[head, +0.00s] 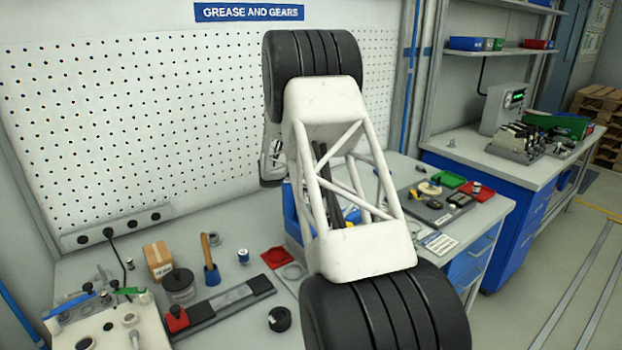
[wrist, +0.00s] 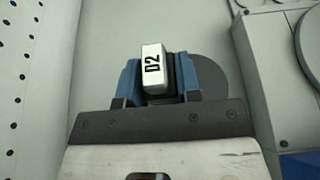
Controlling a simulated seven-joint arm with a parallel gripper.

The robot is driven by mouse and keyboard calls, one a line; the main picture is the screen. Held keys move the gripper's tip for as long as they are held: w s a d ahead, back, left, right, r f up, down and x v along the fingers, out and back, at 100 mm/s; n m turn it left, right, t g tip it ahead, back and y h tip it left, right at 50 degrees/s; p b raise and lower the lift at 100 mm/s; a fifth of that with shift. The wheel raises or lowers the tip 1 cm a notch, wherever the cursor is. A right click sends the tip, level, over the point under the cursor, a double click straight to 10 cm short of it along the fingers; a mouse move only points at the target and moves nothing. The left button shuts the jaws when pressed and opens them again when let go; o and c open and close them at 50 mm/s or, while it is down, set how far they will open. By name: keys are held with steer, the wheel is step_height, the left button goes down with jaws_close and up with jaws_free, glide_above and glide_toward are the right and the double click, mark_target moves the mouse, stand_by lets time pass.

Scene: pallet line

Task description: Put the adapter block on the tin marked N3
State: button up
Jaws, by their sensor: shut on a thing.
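In the wrist view my gripper (wrist: 159,80) has its two blue fingers shut on a small block (wrist: 154,66) with a white face marked D2. I cannot tell for sure that this is the adapter block. A dark grey disc (wrist: 213,82) shows partly behind the right finger; its height and marking cannot be told. In the head view my arm hides the gripper and the middle of the bench. No N3 mark can be read in either view. A round grey tin (head: 180,286) and a small tin (head: 243,256) stand on the bench, their marks unreadable.
The pegboard (head: 190,110) rises behind the bench. A cardboard box (head: 158,260), a wooden-handled tool in a blue holder (head: 211,273), a red tray (head: 277,257) and a black round piece (head: 279,319) stand left of my arm. A dark tray of parts (head: 437,205) lies right.

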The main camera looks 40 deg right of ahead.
steer(key=o, duration=0.9)
steer(key=shift+f, duration=0.1)
steer(key=shift+o, duration=0.2)
steer(key=shift+r, duration=0.2)
steer(key=v, duration=1.2)
steer(key=shift+f, duration=0.1)
steer(key=shift+a, duration=0.1)
